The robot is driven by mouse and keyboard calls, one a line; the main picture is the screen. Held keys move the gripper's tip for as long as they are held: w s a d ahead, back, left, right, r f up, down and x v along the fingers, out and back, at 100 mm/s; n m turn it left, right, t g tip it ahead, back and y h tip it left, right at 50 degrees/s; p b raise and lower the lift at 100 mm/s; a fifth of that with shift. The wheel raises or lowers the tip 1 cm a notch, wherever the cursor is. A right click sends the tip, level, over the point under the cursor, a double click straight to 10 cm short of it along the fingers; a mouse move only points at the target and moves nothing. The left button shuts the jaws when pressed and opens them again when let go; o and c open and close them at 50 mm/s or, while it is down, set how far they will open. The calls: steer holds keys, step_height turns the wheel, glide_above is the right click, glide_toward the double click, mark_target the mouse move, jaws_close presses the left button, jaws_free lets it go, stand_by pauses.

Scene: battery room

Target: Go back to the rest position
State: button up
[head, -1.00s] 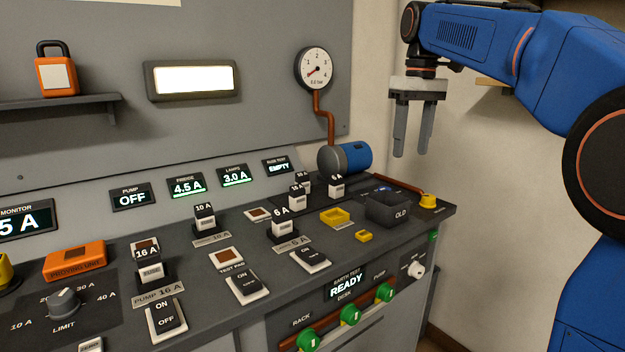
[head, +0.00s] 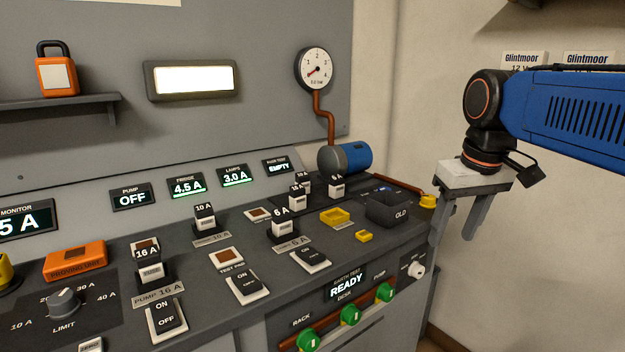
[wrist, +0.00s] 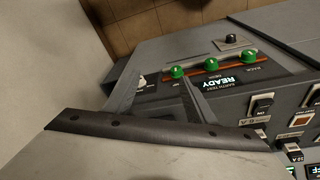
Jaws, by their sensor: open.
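My gripper (head: 452,222) is at the right in the head view, beside the right end of the grey console (head: 290,262). Its two grey fingers point down and are apart, with nothing between them. In the wrist view its fingers (wrist: 158,98) show in front of the console's front panel and the tiled floor. My blue arm reaches in from the right edge of the head view.
The OLD bin (head: 388,210), a yellow tray (head: 335,216) and a yellow knob (head: 428,201) are on the console near my gripper. Green knobs (head: 350,315) and a white knob (head: 416,270) stick out of the front. Boxes (head: 588,59) stand at upper right.

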steer(key=s+d+f+m+t, duration=0.2)
steer(key=s+f, duration=1.2)
steer(key=f, duration=0.4)
steer(key=shift+s+f, duration=0.25)
steer(key=shift+s, duration=0.05)
